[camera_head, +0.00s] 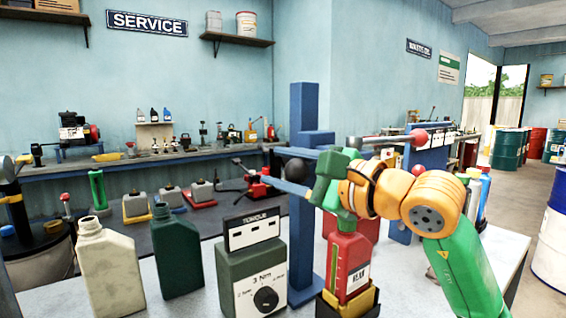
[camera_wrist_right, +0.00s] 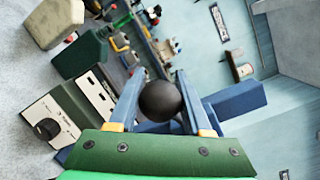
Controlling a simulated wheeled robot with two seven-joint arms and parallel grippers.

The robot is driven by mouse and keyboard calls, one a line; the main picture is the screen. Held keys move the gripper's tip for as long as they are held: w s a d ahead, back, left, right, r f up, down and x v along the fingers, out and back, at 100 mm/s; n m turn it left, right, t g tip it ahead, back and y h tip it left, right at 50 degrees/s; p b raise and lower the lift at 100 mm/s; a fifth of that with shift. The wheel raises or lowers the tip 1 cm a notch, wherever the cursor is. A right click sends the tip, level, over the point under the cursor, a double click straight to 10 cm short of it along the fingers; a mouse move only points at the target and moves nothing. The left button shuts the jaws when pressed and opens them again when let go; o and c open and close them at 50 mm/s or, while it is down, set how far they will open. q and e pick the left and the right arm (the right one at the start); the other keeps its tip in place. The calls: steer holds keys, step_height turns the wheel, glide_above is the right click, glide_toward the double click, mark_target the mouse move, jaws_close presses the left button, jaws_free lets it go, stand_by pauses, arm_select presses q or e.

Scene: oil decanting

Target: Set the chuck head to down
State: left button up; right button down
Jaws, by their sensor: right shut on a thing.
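A blue upright post (camera_head: 304,235) stands on the pale bench behind the torque box (camera_head: 252,265). A wider blue block (camera_head: 318,138) sits on its upper part; I take it as the chuck head. A round black knob (camera_head: 296,171) shows in front of the post, at mid height. My right gripper (camera_head: 274,166) reaches in from the right and is shut on the knob. In the right wrist view the black knob (camera_wrist_right: 160,100) lies between the two blue fingers. The knob's link to the block is hidden.
A red bottle (camera_head: 348,255) stands in a yellow and black holder (camera_head: 350,302) just below my right gripper. A cream jug (camera_head: 108,262) and a dark green jug (camera_head: 176,258) stand left of the torque box. A bench with tools runs along the back wall.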

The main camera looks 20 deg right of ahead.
arm_select(q)
step_height(320, 180, down, 3)
steer(key=shift+b, duration=0.55)
arm_select(e)
step_height(320, 180, down, 4)
steer(key=shift+r, duration=0.25)
steer(key=c, duration=0.6)
jaws_free()
steer(key=shift+o, duration=1.3)
steer(key=shift+w+a, duration=0.1)
arm_select(q)
step_height(320, 180, down, 2)
steer(key=shift+f+b, duration=0.2)
steer(key=shift+b, duration=0.95)
arm_select(e)
steer(key=v, duration=0.7)
